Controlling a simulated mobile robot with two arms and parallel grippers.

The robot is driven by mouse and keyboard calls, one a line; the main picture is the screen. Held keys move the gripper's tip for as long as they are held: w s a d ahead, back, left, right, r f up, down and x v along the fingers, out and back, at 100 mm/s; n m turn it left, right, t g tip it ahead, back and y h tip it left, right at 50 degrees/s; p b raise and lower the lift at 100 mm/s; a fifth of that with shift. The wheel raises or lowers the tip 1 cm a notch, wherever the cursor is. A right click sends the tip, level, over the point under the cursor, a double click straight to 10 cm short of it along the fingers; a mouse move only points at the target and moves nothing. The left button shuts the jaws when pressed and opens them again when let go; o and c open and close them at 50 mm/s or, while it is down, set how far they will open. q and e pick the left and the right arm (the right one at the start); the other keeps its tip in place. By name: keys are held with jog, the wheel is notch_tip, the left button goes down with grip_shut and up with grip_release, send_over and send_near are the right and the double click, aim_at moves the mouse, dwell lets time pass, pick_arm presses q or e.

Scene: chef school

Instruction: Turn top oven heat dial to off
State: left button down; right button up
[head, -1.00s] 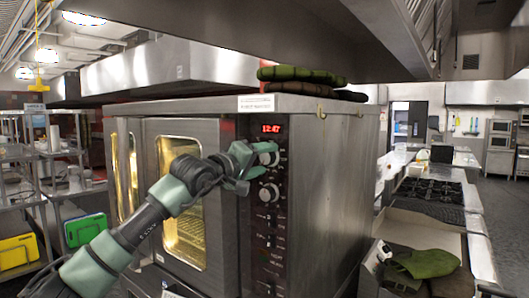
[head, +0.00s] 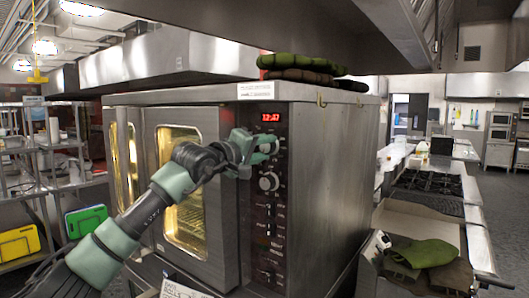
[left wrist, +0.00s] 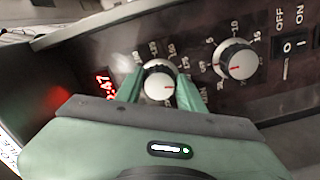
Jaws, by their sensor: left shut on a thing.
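The oven (head: 312,190) stands in front of me with a dark control panel on its right front. The top heat dial (left wrist: 159,84), a silver knob just below the red clock display (head: 270,117), sits between the two green fingers of my left gripper (left wrist: 160,92). The gripper is shut on this dial. In the head view, my left gripper (head: 266,146) covers most of the top dial. The lower dial (head: 268,181) is free below it, and it also shows in the left wrist view (left wrist: 235,60). My right gripper is not in view.
Switches (left wrist: 290,46) marked OFF and ON sit below the lower dial. Folded green and brown cloths (head: 305,76) lie on the oven top. A counter with oven mitts (head: 425,254) and a stove (head: 430,184) stands to the right. A rack (head: 60,165) stands at the left.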

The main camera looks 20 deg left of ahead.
pick_arm(q)
jog(key=n+b, duration=0.3)
jog(key=shift+f, duration=0.2)
jog(key=n+b, duration=0.2)
jog(key=n, duration=0.3)
jog(key=shift+r+b, duration=0.1)
jog(key=shift+b, duration=0.2)
jog(key=n+b, duration=0.2)
jog(key=n, duration=0.3)
jog(key=shift+r, duration=0.15)
jog(key=n+b, duration=0.2)
jog(key=n, duration=0.3)
jog(key=shift+w+n, duration=0.1)
jog(key=shift+n, duration=0.3)
jog(key=n+b, duration=0.2)
jog(key=n, duration=0.3)
jog(key=shift+a, duration=0.15)
jog(key=n+b, duration=0.1)
jog(key=n, duration=0.4)
jog(key=shift+b, duration=0.3)
jog(key=n+b, duration=0.2)
jog(key=n, duration=0.3)
jog(key=shift+w+a, duration=0.1)
jog(key=n+b, duration=0.1)
jog(key=n, duration=0.4)
jog(key=shift+b, duration=0.3)
